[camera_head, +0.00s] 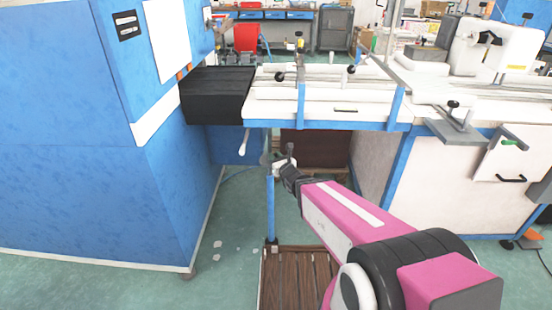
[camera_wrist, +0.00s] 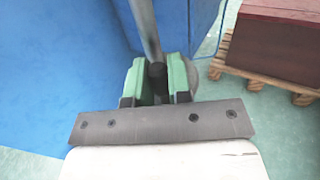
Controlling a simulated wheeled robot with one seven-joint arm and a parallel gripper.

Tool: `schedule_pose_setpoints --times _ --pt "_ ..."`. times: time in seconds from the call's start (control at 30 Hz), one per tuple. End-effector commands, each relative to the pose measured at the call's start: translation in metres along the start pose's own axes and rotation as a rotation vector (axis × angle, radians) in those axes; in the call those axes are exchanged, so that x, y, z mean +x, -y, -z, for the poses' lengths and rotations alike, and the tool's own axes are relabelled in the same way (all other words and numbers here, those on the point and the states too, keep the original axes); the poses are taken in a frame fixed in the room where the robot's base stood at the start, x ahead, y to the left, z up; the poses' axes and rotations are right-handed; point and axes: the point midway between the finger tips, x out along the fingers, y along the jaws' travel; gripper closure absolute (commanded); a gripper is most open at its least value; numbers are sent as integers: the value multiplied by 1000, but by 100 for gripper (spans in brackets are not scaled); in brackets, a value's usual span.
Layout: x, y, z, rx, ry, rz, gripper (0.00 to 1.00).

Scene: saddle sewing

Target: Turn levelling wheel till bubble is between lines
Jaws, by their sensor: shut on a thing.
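My gripper (camera_head: 277,163) is at the top of the blue leg under the white table, in the head view. In the wrist view its green fingers (camera_wrist: 158,82) are shut on a dark grey rod (camera_wrist: 147,30), which runs up out of the picture. A rounded grey part (camera_wrist: 207,70), perhaps the levelling wheel, shows partly behind the right finger. In the head view a small grey round part (camera_head: 266,159) sits beside the gripper. I cannot make out the bubble or its lines in either view.
A blue cabinet (camera_head: 90,165) closes off the left. A white lever (camera_head: 244,142) hangs near the gripper. A slatted wooden platform (camera_head: 295,280) lies below. A dark red box (camera_wrist: 285,35) on a pallet stands at right.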

Motion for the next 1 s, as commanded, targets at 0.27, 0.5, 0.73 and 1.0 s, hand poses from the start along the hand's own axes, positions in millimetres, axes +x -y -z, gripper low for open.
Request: schedule_pose_setpoints --times 0.27,0.5,0.73,1.0 --pt "1 -2 -1 -1 4 29 100" --pt "1 -2 -1 -1 5 32 100" --pt "1 -2 -1 -1 6 31 62" --pt "0 -2 -1 -1 3 32 57"
